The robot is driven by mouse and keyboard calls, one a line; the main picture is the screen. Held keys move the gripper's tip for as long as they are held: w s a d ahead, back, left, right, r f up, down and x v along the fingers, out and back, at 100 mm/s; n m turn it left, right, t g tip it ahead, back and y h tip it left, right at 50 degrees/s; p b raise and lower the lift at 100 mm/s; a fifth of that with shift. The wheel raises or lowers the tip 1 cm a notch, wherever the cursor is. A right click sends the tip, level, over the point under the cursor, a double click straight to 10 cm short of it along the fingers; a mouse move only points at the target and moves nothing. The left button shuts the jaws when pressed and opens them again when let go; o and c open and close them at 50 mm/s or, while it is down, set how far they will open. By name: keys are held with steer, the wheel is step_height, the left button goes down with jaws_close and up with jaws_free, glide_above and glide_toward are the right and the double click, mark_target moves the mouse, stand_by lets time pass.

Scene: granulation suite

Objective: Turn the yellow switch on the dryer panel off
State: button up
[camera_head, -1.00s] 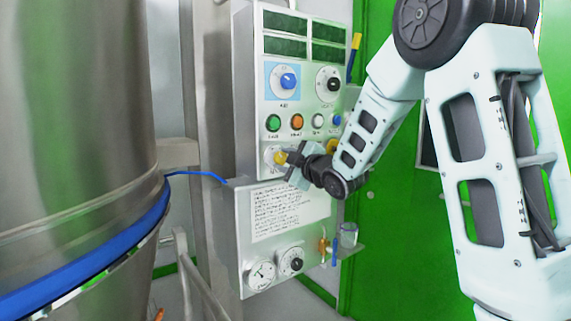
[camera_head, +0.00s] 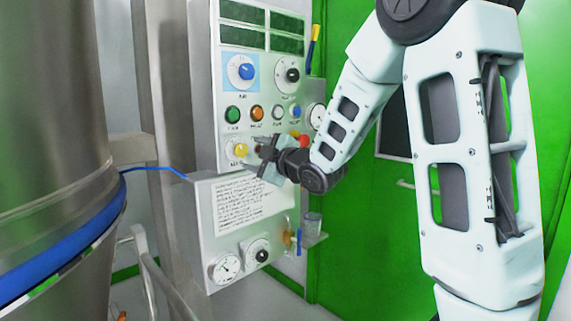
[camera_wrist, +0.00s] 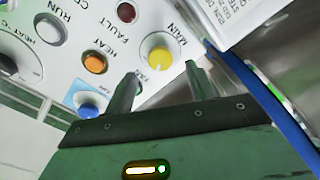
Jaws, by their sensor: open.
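The yellow switch (camera_head: 240,150) is a round knob on a pale round plate, low on the grey dryer panel (camera_head: 228,133). In the wrist view the yellow switch (camera_wrist: 158,58) stands beside the word MAIN; its pointer position is too small to tell. My gripper (camera_head: 257,157) is open just right of and in front of the switch in the head view. In the wrist view my gripper (camera_wrist: 160,80) has its two fingers apart, with the switch beyond and between them. The fingers hold nothing and appear clear of the switch.
A blue knob (camera_head: 246,72), a black knob (camera_head: 292,75), a green button (camera_head: 232,113) and an orange lamp (camera_head: 257,112) sit above the switch. A red part (camera_head: 303,140) is close to my gripper. A large steel vessel (camera_head: 50,120) stands at left.

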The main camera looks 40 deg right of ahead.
steer(key=s+b, duration=0.5)
steer(key=s, duration=0.7)
steer(key=shift+s+d, duration=0.15)
steer(key=shift+s, duration=0.15)
steer(key=w+a+f+m+g, duration=0.2)
steer(key=w+a+f+g, duration=0.1)
steer(key=a+f, duration=0.35)
steer(key=s+a+f+m+g+y, duration=0.1)
steer(key=s+a+f+g, duration=0.45)
steer(key=a+f, duration=0.3)
steer(key=s+a+f+m+g, duration=0.1)
steer(key=s+a+f+g, duration=0.5)
steer(key=a, duration=0.4)
steer(key=s+a+f+g+h+p, duration=0.15)
steer(key=s+a+g, duration=0.3)
steer(key=s, duration=0.85)
step_height(320, 180, up, 16)
steer(key=t+p, duration=0.1)
steer(key=p, duration=1.5)
steer(key=shift+f, duration=0.2)
